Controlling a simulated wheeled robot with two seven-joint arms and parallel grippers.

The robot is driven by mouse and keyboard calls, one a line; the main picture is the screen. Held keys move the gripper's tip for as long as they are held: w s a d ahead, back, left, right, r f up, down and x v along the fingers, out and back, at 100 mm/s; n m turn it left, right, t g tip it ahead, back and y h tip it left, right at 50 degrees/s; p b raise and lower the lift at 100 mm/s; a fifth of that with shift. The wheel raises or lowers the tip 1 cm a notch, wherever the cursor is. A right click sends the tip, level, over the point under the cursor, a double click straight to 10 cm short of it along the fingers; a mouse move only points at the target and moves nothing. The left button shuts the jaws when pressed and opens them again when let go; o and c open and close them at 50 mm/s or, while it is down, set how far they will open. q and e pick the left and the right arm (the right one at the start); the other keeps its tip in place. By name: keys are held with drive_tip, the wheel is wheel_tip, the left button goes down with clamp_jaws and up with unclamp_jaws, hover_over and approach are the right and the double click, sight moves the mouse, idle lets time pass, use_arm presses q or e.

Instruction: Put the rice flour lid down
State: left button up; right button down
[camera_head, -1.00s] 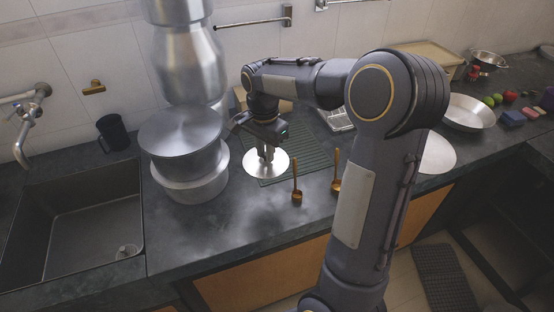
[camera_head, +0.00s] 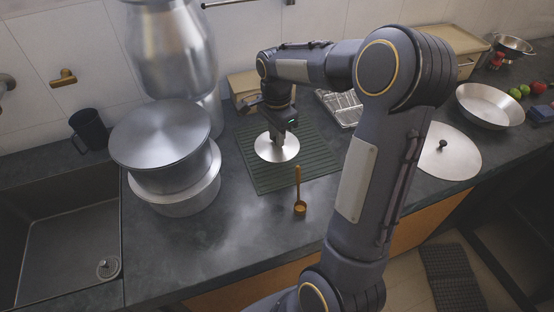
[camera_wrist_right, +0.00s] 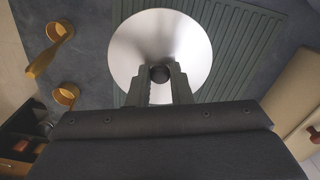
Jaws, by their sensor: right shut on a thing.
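A round steel lid (camera_head: 268,151) is at the dark green ribbed mat in the head view. My right gripper (camera_head: 281,139) points down over it and is shut on the lid's dark knob. In the right wrist view the lid (camera_wrist_right: 190,40) shows as a shiny disc, and the gripper's two fingers (camera_wrist_right: 159,76) close on the knob at its near part. The lid is over the mat; I cannot tell whether it touches it. My left gripper is not in view.
The ribbed green mat (camera_head: 312,163) lies on the dark counter. Large steel canisters (camera_head: 165,175) stand at left beside the sink (camera_head: 60,240). A wooden-handled scoop (camera_head: 299,200) is in front of the mat. Another lid (camera_head: 455,150) and a steel pan (camera_head: 495,105) are at right.

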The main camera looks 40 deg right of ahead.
wheel_tip(320, 180, down, 8)
idle(0.4)
drive_tip(key=c, duration=1.3)
unclamp_jaws()
drive_tip(key=shift+f, duration=0.1)
